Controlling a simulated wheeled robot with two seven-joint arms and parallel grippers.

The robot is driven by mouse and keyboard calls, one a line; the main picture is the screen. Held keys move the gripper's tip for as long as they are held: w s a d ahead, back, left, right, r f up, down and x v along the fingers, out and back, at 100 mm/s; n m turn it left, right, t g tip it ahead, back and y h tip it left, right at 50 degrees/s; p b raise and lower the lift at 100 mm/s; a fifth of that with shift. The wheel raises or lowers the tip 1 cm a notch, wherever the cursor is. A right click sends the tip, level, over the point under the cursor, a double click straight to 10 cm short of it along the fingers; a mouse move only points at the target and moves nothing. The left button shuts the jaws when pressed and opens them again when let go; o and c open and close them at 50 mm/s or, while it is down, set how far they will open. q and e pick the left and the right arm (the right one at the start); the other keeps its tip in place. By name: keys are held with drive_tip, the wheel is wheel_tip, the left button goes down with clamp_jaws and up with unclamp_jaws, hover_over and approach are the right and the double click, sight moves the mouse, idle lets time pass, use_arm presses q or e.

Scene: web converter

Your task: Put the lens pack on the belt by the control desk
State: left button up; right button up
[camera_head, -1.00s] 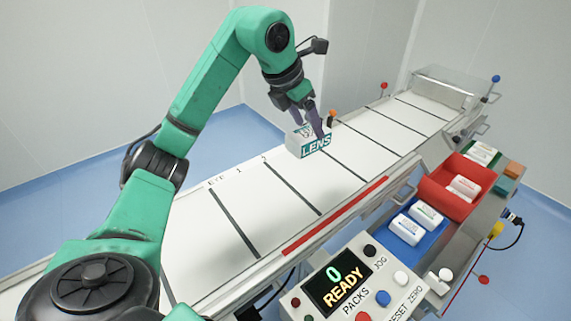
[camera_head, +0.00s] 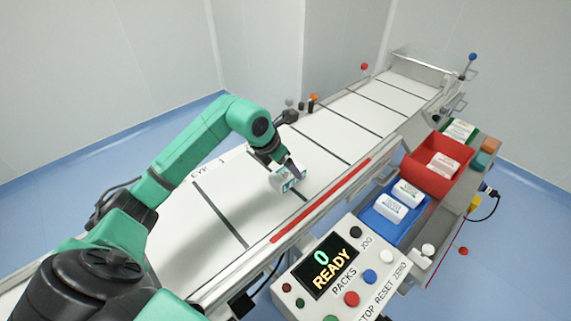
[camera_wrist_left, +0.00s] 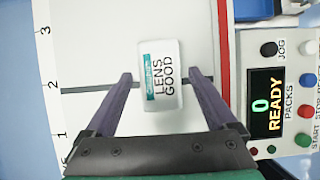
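The lens pack (camera_head: 289,184) is a small white box with a teal label, at the dark line marked 2 on the white belt (camera_head: 190,235). The wrist view shows its "LENS GOOD" label (camera_wrist_left: 164,75) facing up at me. My left gripper (camera_head: 291,168) is just above the pack. Its two purple fingers (camera_wrist_left: 160,74) stand either side of it, with gaps on both sides. Whether the pack lies fully flat is hard to tell. The control desk (camera_head: 345,230), with a screen reading "0 READY", is at the belt's near side. My right gripper is out of view.
A red strip (camera_head: 320,200) runs along the belt's near edge. Beyond the desk are a blue tray (camera_head: 378,222) with white packs and a red bin (camera_head: 425,177) with packs. Small posts (camera_head: 313,98) stand at the belt's far edge. The belt beyond the pack is clear.

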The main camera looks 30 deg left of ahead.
use_arm(q)
drive_tip(key=shift+r, duration=0.1)
drive_tip(key=shift+s+a+r, duration=0.1)
drive_tip(key=shift+a+r, duration=0.05)
drive_tip(key=shift+r, duration=0.15)
drive_tip(key=b+v, duration=0.1)
drive_tip(key=v, duration=1)
drive_tip(key=shift+s+b, duration=0.15)
drive_tip(key=shift+b, duration=0.25)
drive_tip(key=shift+r, duration=0.1)
